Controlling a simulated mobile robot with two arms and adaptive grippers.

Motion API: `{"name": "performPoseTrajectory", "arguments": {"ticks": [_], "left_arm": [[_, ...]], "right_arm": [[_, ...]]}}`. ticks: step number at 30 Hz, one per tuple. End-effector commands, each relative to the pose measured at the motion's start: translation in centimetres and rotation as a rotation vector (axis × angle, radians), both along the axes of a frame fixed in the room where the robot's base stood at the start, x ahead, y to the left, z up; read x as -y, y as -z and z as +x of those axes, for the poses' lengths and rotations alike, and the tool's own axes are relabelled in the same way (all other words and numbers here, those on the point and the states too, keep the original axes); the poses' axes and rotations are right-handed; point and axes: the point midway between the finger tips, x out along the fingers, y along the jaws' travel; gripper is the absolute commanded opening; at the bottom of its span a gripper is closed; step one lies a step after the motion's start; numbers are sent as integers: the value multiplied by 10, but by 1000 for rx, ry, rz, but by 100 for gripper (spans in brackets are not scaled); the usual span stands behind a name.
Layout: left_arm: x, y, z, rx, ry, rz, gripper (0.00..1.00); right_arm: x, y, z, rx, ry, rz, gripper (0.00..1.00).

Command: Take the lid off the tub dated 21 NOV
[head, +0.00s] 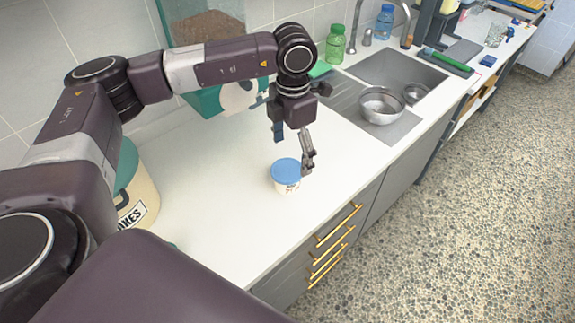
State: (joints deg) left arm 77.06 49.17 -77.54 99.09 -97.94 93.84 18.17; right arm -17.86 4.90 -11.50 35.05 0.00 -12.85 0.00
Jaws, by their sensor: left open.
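A small white tub (288,187) stands upright on the white counter with a round blue lid (286,169) on it. Its front carries a small marking, too small to read as a date. My left gripper (293,154) is open and points down just above and behind the lid. One finger shows at the lid's right edge and the other above its far side. I cannot tell whether a finger touches the tub. Nothing is between the fingers. My right gripper is not in view.
A large cream container with a green lid (127,165) stands at the left. A teal dispenser (207,101) is behind the gripper. A sink with metal bowls (381,106) is to the right. Gold drawer handles (340,225) line the front. Counter around the tub is clear.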

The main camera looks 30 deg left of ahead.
Motion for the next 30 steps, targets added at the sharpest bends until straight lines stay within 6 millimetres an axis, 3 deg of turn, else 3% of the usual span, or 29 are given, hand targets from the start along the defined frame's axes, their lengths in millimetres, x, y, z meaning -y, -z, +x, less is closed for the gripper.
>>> {"name": "performPoseTrajectory", "arguments": {"ticks": [2,5,12,16,24,30], "left_arm": [[-3,8,-6,-4,-1,3,82],[-3,23,-9,-5,-1,2,82],[-2,41,-7,-1,0,-1,82],[-2,41,-7,0,0,0,82],[-3,41,-7,-1,0,-1,54],[-3,41,-7,-1,0,-1,54]], "right_arm": [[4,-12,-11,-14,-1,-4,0],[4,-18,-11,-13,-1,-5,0],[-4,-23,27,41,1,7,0],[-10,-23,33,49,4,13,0],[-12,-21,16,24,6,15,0],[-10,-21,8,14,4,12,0]]}}
